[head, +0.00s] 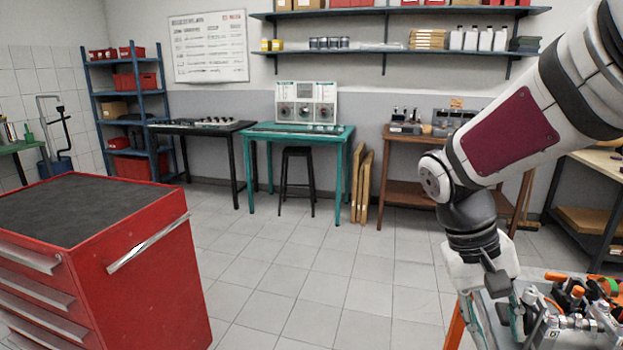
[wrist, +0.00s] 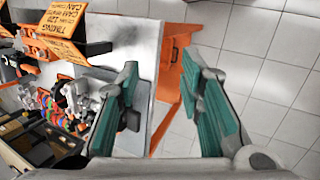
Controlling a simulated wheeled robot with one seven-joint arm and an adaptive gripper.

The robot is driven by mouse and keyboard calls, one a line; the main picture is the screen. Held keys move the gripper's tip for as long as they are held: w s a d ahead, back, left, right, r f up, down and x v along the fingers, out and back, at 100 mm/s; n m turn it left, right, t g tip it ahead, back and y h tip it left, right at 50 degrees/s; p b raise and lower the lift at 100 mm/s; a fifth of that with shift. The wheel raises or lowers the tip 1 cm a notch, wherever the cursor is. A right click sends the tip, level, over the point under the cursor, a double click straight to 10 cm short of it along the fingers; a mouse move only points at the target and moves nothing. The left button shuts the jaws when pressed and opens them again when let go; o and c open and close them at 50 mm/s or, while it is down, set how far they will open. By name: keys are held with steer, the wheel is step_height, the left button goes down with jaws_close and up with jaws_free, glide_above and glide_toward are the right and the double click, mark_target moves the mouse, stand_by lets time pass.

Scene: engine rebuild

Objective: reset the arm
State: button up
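My gripper (wrist: 160,105) shows in the wrist view with its two teal-padded fingers spread wide apart and nothing between them. It points down over the edge of a light-topped bench (wrist: 150,40) with orange legs. In the head view my arm comes in from the upper right and bends down, and the gripper is at the lower right, beside the bench's engine parts (head: 585,312). The gripper's lower end is partly cut off by the frame there.
Orange label signs (wrist: 62,22) and a tray of small parts (wrist: 35,140) are on the bench. A red tool cabinet (head: 140,270) stands at left. A teal table (head: 300,135) and black stool (head: 298,152) stand at the back wall. The tiled floor between is clear.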

steer(key=s+a+r+n+t+y+p, duration=0.1)
steer(key=s+a+r+t+y+p, duration=0.1)
steer(key=s+r, duration=0.3)
steer(key=s+a+r+n+t+y+p, duration=0.1)
steer(key=s+a+r+t, duration=0.3)
steer(key=s, duration=0.4)
steer(key=shift+s+a+r+t+y+p, duration=0.25)
steer(key=shift+a+r+t+y+p, duration=0.15)
steer(key=shift+y+p, duration=0.15)
